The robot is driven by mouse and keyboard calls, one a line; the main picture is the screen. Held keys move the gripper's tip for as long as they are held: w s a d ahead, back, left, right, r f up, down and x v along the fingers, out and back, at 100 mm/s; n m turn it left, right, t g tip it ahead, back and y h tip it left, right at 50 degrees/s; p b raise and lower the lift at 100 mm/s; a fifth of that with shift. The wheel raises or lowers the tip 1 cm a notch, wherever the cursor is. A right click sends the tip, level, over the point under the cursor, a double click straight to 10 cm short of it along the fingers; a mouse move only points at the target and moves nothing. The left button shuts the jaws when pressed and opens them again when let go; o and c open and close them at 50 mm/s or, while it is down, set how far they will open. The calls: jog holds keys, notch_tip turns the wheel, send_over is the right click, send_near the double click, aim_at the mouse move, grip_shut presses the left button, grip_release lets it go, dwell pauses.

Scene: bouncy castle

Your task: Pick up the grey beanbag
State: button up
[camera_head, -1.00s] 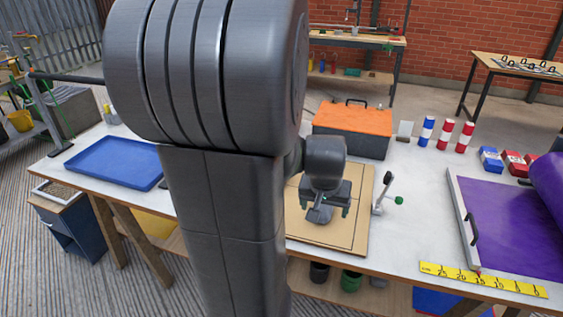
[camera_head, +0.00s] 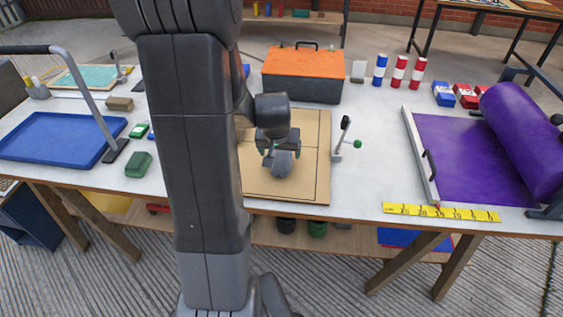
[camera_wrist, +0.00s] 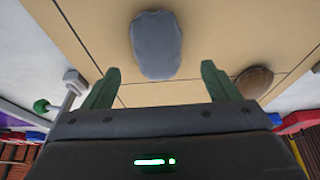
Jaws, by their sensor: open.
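The grey beanbag (camera_wrist: 157,45) lies on a tan board in the wrist view, a rounded, slightly lumpy shape just beyond my fingertips and between their lines. In the head view the grey shape (camera_head: 281,165) just below my gripper looks like the same beanbag, partly covered by the gripper. My gripper (camera_wrist: 160,67) is open, its two green fingers apart with nothing held between them. It also shows over the board in the head view (camera_head: 281,154). The height gap between fingers and beanbag is hard to tell.
A brown rounded object (camera_wrist: 254,82) lies right of my right finger on the tan board (camera_head: 313,170). A lever with a green knob (camera_head: 343,138) stands at the board's right. An orange-topped toolbox (camera_head: 303,75) is behind it. A blue tray (camera_head: 62,137) lies left.

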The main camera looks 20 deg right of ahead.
aim_at(281, 158)
jog(key=shift+x, duration=2.65)
jog(key=shift+s+d, duration=0.1)
jog(key=shift+c, duration=0.4)
jog(key=c, duration=1.4)
